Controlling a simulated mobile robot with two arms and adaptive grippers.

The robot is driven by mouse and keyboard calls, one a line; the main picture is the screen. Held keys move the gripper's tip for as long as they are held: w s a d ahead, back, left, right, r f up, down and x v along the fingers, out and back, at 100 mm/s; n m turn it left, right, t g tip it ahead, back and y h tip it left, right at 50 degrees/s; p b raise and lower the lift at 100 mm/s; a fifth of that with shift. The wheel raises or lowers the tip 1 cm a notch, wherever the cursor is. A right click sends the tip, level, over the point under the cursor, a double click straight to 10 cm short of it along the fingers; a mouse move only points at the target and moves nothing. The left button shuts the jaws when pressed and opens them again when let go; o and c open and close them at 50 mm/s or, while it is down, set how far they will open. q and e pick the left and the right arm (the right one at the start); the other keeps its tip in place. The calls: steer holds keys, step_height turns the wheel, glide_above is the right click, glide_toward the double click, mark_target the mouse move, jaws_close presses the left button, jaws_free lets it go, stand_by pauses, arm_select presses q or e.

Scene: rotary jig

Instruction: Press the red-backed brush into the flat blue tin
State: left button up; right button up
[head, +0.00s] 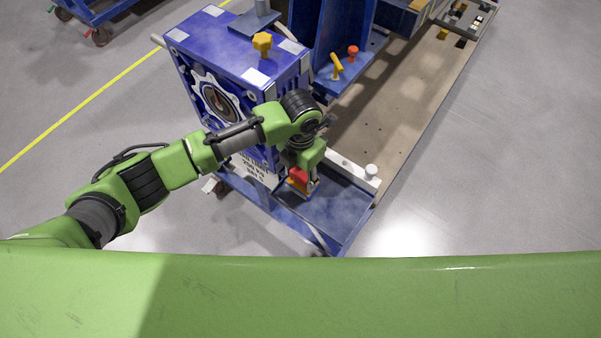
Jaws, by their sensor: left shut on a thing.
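My left gripper (303,176) points down in front of the blue machine and is shut on the red-backed brush (298,177). The brush shows as a small red block between the fingers, with a lighter strip at its lower edge. The flat blue tin (343,214) appears to be the shallow blue tray low in front of the machine. The brush is over its left part. I cannot tell whether the brush touches the tin's floor, as the gripper and brush hide that spot. My right gripper is not in view.
The blue machine (236,54) with a gear emblem and a yellow knob (263,43) stands just behind my left arm. A white bar (352,175) runs along the tin's back edge. A tan bench top (400,98) stretches to the upper right. Grey floor (500,190) is clear at right.

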mark_target(300, 174)
arm_select(q)
steer(key=shift+r+p, duration=2.75)
steer(key=shift+r, duration=0.65)
steer(key=shift+f, duration=0.1)
